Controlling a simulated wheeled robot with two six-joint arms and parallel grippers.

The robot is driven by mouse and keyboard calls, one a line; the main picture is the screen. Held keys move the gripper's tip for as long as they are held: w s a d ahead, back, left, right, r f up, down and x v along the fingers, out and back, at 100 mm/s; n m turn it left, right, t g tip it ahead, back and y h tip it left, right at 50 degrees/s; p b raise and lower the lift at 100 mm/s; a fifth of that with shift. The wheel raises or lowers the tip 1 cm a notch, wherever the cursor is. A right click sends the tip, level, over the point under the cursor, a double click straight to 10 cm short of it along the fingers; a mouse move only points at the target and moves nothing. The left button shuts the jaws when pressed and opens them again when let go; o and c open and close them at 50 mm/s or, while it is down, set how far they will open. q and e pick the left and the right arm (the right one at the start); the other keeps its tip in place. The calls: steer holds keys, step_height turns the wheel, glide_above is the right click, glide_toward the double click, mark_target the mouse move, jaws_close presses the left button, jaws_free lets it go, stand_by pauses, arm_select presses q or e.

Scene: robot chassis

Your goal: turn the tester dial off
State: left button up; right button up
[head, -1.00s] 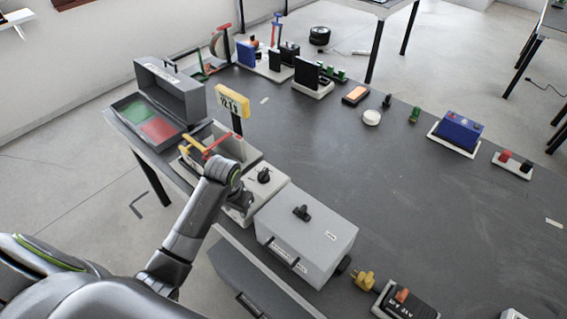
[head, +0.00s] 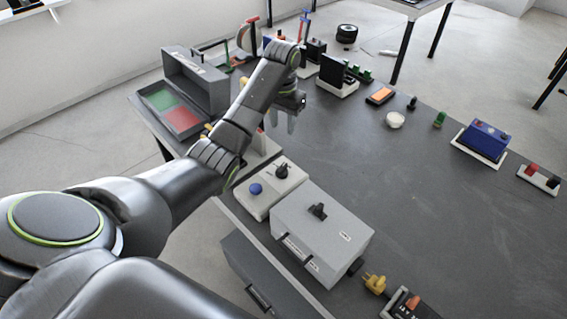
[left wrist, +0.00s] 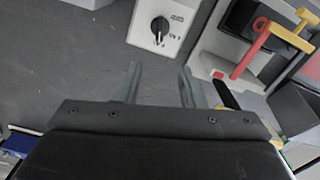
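A black dial (head: 282,171) sits on a small light-grey box (head: 262,203), beside a blue knob (head: 256,189). What looks like the same dial (left wrist: 159,27) shows in the left wrist view on its pale panel, with small markings too blurred to read. Its pointer runs roughly up and down there. My left gripper (head: 280,120) is beyond the box, above the table, apart from the dial. In the left wrist view the gripper's two fingers (left wrist: 160,72) are spread with nothing between them. My right gripper is not in view.
A larger grey case (head: 322,235) stands directly right of the dial's box. An open grey case (head: 196,82) with green and red panels is at the left. A red and yellow clamp-like part (left wrist: 262,45) shows in the left wrist view. The table's middle is clear.

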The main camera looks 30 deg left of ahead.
mark_target(283, 166)
arm_select(q)
step_height(283, 166, down, 16)
steer(key=shift+r+p, duration=0.2)
steer(key=shift+p, duration=0.15)
steer(key=shift+f, duration=0.8)
steer(key=shift+c, duration=0.5)
jaws_close()
